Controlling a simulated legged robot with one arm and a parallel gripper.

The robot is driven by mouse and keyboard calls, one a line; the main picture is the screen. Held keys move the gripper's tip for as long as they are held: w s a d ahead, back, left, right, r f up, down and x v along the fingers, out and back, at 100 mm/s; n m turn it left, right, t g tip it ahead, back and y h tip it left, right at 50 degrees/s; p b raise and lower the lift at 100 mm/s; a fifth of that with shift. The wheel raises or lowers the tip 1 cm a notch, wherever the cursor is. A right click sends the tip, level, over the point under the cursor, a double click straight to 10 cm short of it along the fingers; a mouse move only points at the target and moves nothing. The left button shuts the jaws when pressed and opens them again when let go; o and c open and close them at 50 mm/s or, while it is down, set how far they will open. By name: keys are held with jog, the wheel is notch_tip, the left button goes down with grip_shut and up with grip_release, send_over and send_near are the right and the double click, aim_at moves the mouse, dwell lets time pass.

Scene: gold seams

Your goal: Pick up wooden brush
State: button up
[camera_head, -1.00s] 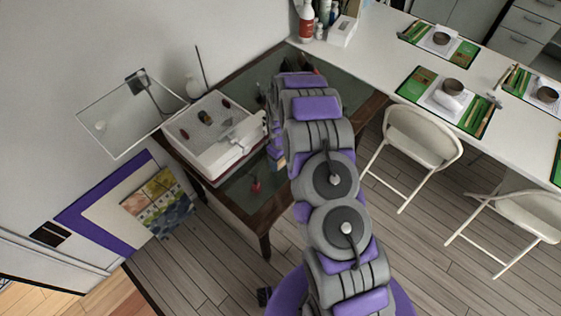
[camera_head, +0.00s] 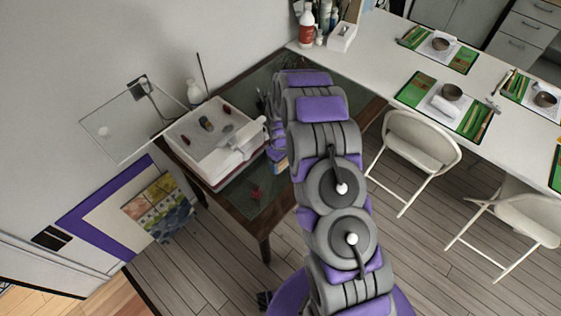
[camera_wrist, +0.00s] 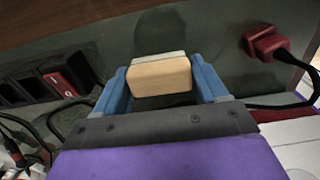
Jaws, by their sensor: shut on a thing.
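In the wrist view, a pale wooden block-shaped piece, which I take for the wooden brush (camera_wrist: 160,76), sits between the two blue fingers of my gripper (camera_wrist: 163,84). A thin light grey strip shows along its far edge. The fingers are shut on its two sides. Dark green table surface shows beyond it; I cannot tell whether the brush touches that surface. In the head view, my arm reaches over the dark glass-topped table (camera_head: 236,192), hiding the brush and most of my gripper.
A white box-like device (camera_head: 216,140) stands on the table to the left of my arm. In the wrist view, a red plug (camera_wrist: 267,43) with a black cable lies right and a black power strip (camera_wrist: 45,85) left. White chairs (camera_head: 420,145) and a long white table stand right.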

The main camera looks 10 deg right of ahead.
jog(key=s, duration=0.5)
jog(key=s+a+p, duration=0.1)
jog(key=s, duration=0.3)
jog(key=s+a+r+p, duration=0.1)
jog(key=s, duration=0.4)
jog(key=shift+s+r, duration=0.1)
jog(key=shift+s, duration=0.25)
